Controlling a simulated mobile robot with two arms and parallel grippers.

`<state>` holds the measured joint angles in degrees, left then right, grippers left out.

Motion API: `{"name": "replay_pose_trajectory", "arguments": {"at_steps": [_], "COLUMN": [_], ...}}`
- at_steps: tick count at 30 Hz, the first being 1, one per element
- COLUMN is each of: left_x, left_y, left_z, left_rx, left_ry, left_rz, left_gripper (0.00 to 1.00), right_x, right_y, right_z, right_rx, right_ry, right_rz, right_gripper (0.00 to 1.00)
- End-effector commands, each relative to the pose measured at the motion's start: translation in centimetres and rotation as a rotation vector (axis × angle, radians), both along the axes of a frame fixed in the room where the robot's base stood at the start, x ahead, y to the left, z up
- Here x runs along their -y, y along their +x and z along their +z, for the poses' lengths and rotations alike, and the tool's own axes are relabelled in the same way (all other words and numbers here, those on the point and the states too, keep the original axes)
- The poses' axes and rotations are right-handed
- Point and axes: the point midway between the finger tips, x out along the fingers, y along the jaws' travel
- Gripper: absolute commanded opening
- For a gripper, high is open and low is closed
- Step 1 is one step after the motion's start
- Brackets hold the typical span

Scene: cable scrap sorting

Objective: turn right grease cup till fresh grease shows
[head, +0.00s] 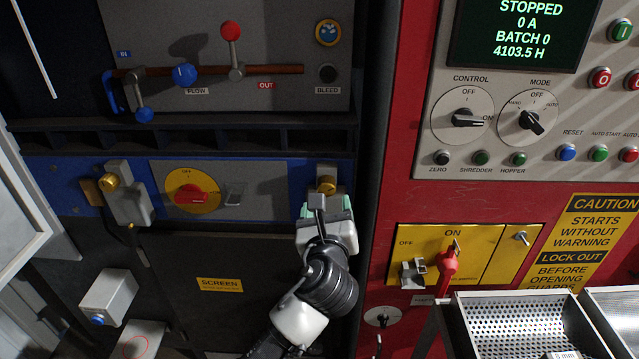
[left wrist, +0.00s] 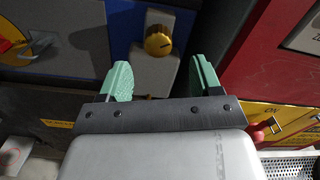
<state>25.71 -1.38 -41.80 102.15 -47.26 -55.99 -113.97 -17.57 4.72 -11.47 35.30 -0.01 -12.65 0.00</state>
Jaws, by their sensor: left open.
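The right grease cup (head: 326,185) is a round brass knob on a grey block on the blue panel, left of the red cabinet. In the left wrist view the cup (left wrist: 158,42) shows a dark mark on its face. My left gripper (head: 325,207) is open, just below and in front of the cup. Its green fingers (left wrist: 160,70) are apart, with the cup beyond the tips and nothing between them at the cup's height. The grey block's lower part is partly hidden by the gripper. I cannot make out fresh grease. My right gripper is not in view.
A second brass cup (head: 109,181) sits at the left of the blue panel. A red rotary switch (head: 190,194) lies between the cups. A dark ledge (head: 230,138) runs above. Right are the red cabinet (head: 400,190), a red lever (head: 448,258) and a perforated tray (head: 462,298).

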Motion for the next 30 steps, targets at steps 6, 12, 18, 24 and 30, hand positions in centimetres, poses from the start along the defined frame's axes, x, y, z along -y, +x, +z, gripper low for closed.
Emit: {"name": "replay_pose_trajectory", "arguments": {"at_steps": [6, 12, 18, 24, 30], "left_x": [0.0, 0.0, 0.0, 0.0, 0.0], "left_y": [4.3, 6.7, 7.5, 7.5, 7.5], "left_z": [0.2, 0.1, 0.0, 0.0, 0.0], "left_rx": [-0.001, -0.001, -0.002, -0.002, -0.002], "left_ry": [0.0, -0.001, -0.004, -0.004, -0.003], "left_rz": [0.002, 0.001, -0.001, -0.001, -0.001], "left_gripper": [0.65, 0.65, 0.65, 0.65, 0.37], "right_x": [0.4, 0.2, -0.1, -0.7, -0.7], "right_y": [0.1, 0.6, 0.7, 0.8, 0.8], "right_z": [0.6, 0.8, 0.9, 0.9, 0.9], "right_rx": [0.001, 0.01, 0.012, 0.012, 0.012], "right_ry": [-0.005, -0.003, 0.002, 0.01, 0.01], "right_rz": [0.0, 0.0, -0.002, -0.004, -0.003], "right_gripper": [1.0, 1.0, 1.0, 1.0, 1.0]}}
